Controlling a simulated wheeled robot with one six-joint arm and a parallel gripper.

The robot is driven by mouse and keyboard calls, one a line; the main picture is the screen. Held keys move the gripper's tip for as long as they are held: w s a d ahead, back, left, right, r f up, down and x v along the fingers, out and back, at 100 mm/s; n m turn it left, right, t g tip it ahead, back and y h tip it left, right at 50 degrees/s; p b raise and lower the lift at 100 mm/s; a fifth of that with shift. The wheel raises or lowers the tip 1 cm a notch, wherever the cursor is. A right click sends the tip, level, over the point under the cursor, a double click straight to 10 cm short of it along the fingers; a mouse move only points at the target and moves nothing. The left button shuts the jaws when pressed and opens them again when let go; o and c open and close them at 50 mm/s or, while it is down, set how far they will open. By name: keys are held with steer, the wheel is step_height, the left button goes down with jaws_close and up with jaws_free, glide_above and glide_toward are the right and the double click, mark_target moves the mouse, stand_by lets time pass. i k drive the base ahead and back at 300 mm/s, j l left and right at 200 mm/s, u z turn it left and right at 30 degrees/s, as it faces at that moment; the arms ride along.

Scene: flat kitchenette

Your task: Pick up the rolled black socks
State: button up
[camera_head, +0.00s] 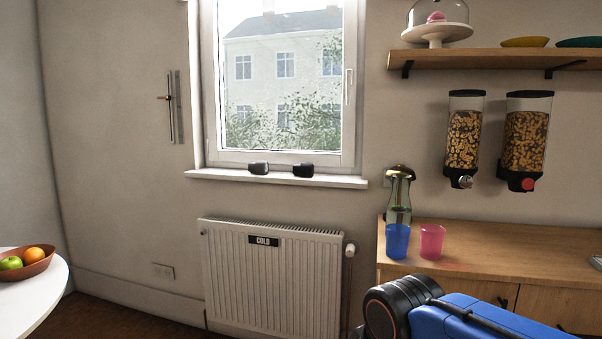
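Two small dark rolled bundles lie on the white windowsill (330,181), apart from each other. The left bundle (258,168) and the right bundle (303,170) look black with a greyish end. They look like rolled socks, but they are too small here to be sure. My blue and black arm shows at the bottom right, well below and to the right of the sill. My gripper is outside the picture, so I cannot see its fingers.
A radiator (272,285) stands below the sill. On the right, a wooden counter (490,255) holds a bottle (399,190), a blue cup (397,242) and a pink cup (432,241). A white table (48,290) with a fruit bowl (38,264) is at left.

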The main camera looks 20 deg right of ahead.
mark_target(306, 169)
steer(key=i+j+z, duration=0.5)
steer(key=i+j, duration=0.55)
steer(key=j, duration=0.1)
